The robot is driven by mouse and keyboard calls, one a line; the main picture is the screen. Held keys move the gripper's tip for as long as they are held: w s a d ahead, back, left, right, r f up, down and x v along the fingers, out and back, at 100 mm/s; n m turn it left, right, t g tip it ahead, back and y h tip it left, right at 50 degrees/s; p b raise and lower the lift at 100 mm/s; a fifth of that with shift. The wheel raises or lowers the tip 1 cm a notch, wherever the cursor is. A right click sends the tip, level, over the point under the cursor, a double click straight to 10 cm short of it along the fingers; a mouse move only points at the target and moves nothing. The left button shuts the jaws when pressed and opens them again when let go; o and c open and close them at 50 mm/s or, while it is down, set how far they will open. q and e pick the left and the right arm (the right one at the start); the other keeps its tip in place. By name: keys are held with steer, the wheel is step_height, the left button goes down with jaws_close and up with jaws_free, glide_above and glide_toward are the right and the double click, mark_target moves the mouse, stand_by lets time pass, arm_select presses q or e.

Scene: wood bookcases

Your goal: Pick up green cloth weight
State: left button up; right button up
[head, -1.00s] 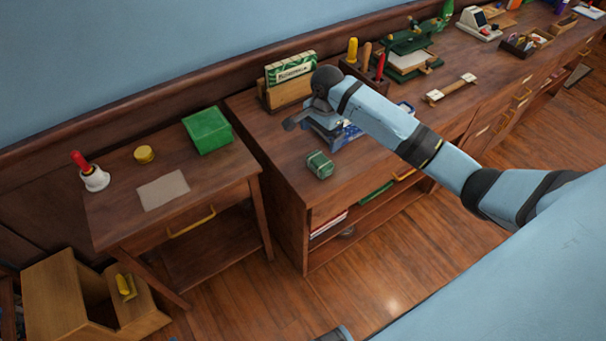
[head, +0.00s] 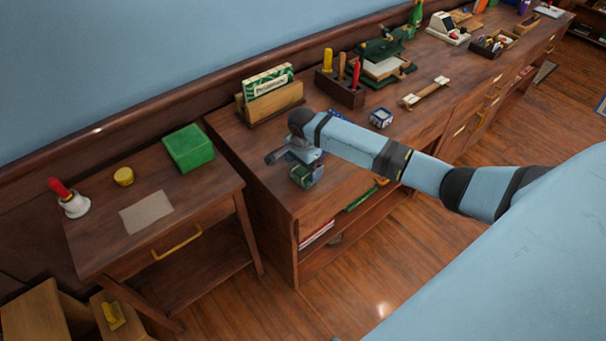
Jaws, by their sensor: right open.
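The green cloth weight (head: 307,178) is a small dark green block with a lighter band near the front left corner of the long wooden cabinet top. My right gripper (head: 290,166) is open and low over the cabinet top, right at the weight. One finger shows to the left of the weight, and the gripper's body covers the weight's far side. I cannot tell whether the fingers touch it. My left gripper is out of view.
A letter holder (head: 272,103) and a tool block (head: 340,90) stand behind my arm. The lower side table on the left holds a green box (head: 189,148), a yellow tin (head: 123,176) and a bell (head: 70,200).

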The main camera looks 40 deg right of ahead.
steer(key=shift+f, duration=1.35)
steer(key=c, duration=0.9)
steer(key=shift+r, duration=0.1)
steer(key=shift+c, duration=0.9)
